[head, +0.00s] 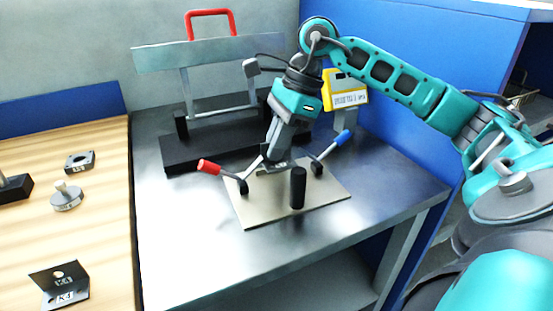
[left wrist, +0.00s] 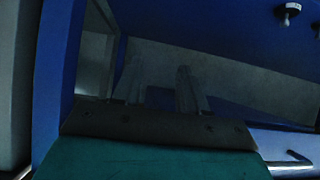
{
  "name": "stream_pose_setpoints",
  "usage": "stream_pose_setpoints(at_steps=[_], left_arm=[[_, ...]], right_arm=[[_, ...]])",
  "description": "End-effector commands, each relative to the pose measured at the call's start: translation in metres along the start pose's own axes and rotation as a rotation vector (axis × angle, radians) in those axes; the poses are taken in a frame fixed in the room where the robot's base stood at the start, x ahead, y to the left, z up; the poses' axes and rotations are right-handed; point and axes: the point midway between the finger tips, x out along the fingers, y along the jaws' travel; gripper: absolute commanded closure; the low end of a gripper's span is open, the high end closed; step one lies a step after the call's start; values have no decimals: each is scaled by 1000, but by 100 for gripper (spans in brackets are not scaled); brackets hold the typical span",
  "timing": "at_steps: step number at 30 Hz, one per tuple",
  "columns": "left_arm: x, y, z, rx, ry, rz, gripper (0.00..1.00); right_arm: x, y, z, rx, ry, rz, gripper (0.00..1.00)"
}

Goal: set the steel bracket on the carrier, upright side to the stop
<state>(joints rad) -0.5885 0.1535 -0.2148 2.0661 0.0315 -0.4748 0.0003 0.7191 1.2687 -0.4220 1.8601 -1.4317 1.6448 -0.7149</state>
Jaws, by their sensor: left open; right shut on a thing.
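My right gripper (head: 277,150) reaches down over the beige plate (head: 250,212), which looks like the carrier. It is shut on a grey metal piece (head: 270,168), apparently the steel bracket, low over the plate between two clamps. The fingers hide much of the piece, and I cannot tell whether it touches the plate. A black post (head: 298,188) stands upright on the plate in front of it; I cannot tell whether this is the stop. My left gripper (left wrist: 158,88) is open and empty in the dark left wrist view, and out of the head view.
Clamps with a red handle (head: 209,167) and a blue handle (head: 343,138) flank the right gripper. Behind stand a black base (head: 190,152) with a red-handled frame and a yellow box (head: 345,97). An angled labelled bracket (head: 62,288) and other parts lie on the wooden table (head: 105,215).

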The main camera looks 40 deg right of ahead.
Motion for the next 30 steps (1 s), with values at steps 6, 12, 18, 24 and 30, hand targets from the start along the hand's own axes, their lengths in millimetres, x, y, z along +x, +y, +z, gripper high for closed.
stream_pose_setpoints(at_steps=[6,12,18,24,30], left_arm=[[3,0,4,0,3,1,57],[3,0,4,0,2,2,57],[6,0,8,-1,1,2,57],[8,0,16,-3,-5,2,57],[9,1,18,-7,-6,2,57]], right_arm=[[26,0,-11,0,2,0,100],[27,0,-12,0,3,3,100],[33,1,-14,1,4,7,100],[41,2,-17,3,6,11,100],[43,2,-18,4,6,12,90]])
